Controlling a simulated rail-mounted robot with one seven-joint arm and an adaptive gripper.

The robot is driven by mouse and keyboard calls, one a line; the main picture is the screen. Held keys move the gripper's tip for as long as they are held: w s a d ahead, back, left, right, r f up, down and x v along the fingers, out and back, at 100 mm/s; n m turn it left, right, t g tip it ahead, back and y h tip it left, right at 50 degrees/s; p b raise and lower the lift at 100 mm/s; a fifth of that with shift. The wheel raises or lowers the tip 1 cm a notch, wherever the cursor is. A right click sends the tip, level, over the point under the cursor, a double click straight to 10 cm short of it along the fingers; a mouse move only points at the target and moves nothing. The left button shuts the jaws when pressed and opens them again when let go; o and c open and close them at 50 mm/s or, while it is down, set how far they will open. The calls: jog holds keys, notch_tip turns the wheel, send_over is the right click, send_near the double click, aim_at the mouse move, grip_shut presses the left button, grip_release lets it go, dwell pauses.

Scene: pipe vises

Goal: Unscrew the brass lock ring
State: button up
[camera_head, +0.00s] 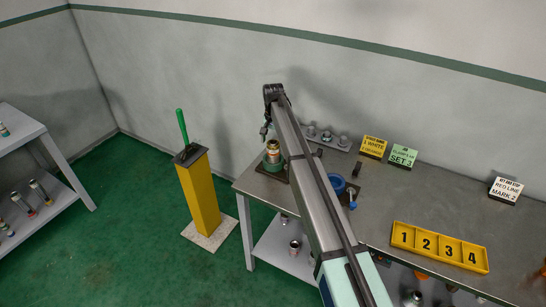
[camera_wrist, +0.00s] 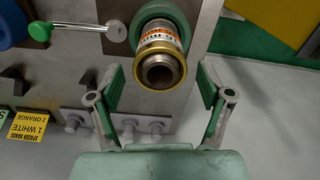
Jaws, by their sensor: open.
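The brass lock ring (camera_wrist: 159,50) is a gold band around the front end of a labelled pipe piece (camera_wrist: 159,33), which sits in a green round vise seat (camera_wrist: 188,20) in the wrist view. A dark hollow pipe end shows inside the ring. In the head view the same brass-topped piece (camera_head: 273,146) stands upright at the table's left end. My gripper (camera_wrist: 160,83) is open and empty, its green-padded fingers on either side of the piece and apart from it. In the head view my gripper (camera_head: 264,132) is small and partly hidden by my arm.
A blue vise (camera_head: 338,184) with a lever stands right of my arm. Several grey knobs (camera_wrist: 140,126) line a rail behind. Signs (camera_head: 373,147) stand along the wall. A yellow numbered tray (camera_head: 440,246) lies at the front right. A yellow post (camera_head: 200,192) stands left of the table.

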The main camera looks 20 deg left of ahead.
jog(key=c, duration=1.3)
jog(key=n, duration=1.4)
jog(key=n, duration=1.4)
jog(key=shift+n, duration=0.4)
